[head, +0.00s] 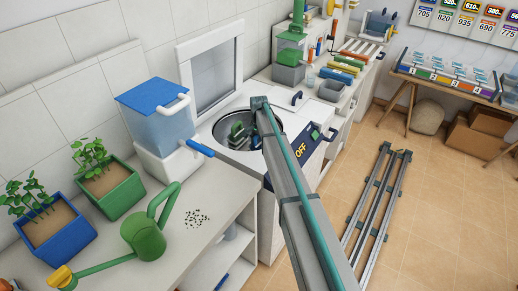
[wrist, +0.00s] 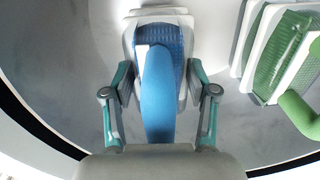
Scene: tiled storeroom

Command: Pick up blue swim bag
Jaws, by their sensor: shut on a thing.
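The blue swim bag (wrist: 172,50) is in the middle of the wrist view, with a mesh-like blue face, pale sides and a smooth blue strap or handle running towards my palm. My gripper (wrist: 159,78) has one finger on each side of it and is shut on it. The bag is inside the round grey tub of the white top-opening machine (head: 229,154) in the head view. There my arm reaches over the tub, and I cannot make out the fingertips or the bag clearly.
A green and white bag (wrist: 285,55) lies close on the right in the tub. A blue-lidded container (head: 160,125) stands left of the machine. A green watering can (head: 145,236) and planters (head: 112,190) stand on the near counter. The machine's panel reads OFF.

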